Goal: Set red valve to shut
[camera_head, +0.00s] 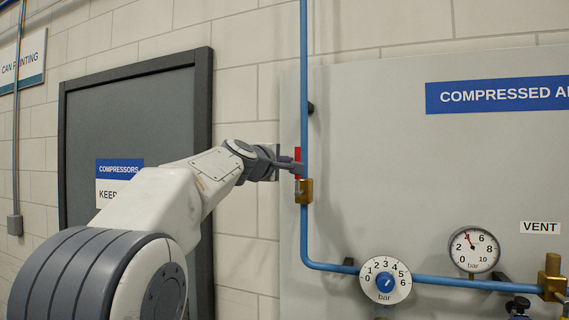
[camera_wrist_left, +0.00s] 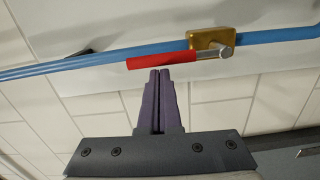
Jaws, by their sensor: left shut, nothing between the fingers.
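The red valve handle (camera_head: 298,158) stands upright along the vertical blue pipe, above its brass valve body (camera_head: 304,191). In the left wrist view the red handle (camera_wrist_left: 162,60) lies roughly parallel to the pipe and joins the brass body (camera_wrist_left: 210,40) by a metal stem. My left gripper (camera_head: 297,167) is at the handle, reaching in from the left. In the left wrist view its dark fingers (camera_wrist_left: 160,76) are shut and empty, their tips right at the handle's side. I cannot tell whether they touch it. My right gripper is not in view.
The blue pipe (camera_head: 304,90) bends right below the valve, past a regulator dial (camera_head: 386,280) and a pressure gauge (camera_head: 474,250). A brass vent valve (camera_head: 552,277) is at the far right. A grey door (camera_head: 130,110) is behind my left arm.

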